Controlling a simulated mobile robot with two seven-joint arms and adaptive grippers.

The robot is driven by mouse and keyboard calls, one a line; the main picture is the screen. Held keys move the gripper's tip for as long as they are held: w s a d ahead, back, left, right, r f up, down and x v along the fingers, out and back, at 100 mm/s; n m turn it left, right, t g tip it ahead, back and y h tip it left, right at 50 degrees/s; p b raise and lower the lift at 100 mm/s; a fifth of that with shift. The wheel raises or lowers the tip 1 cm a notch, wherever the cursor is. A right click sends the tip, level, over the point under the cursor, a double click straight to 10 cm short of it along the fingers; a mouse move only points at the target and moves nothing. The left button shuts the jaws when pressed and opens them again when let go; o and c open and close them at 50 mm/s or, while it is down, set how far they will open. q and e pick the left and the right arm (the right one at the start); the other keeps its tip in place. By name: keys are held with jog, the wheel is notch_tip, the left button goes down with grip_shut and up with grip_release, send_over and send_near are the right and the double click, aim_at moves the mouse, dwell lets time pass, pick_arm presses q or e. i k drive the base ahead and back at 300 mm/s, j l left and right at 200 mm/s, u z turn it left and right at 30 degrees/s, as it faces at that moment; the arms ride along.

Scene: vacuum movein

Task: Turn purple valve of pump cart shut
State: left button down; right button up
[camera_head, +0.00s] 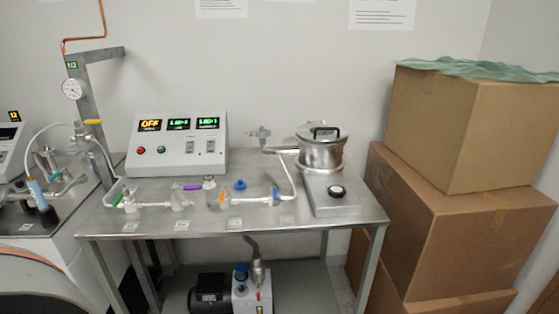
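The pump cart (155,217) is a steel table in the middle of the view. A glass line with several coloured valves runs along its top. The purple valve (192,187) is small, left of centre on this line, in front of the control box. Its purple handle looks roughly level, lying left to right. Whether the valve is open or shut is too small to tell. Neither of my grippers is in view.
A green valve (117,200), an orange valve (222,195) and blue valves (275,193) share the line. The control box (177,143) reads OFF. A metal pot (320,152) stands right. Cardboard boxes (470,130) stack at right. A pump (252,292) sits below.

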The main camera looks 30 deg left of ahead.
aim_at(175, 190)
jog(key=k+j+u, duration=0.1)
jog(key=j+u, duration=0.45)
jog(key=u, duration=0.25)
jog(key=j+u, duration=0.4)
jog(key=k+l, duration=0.05)
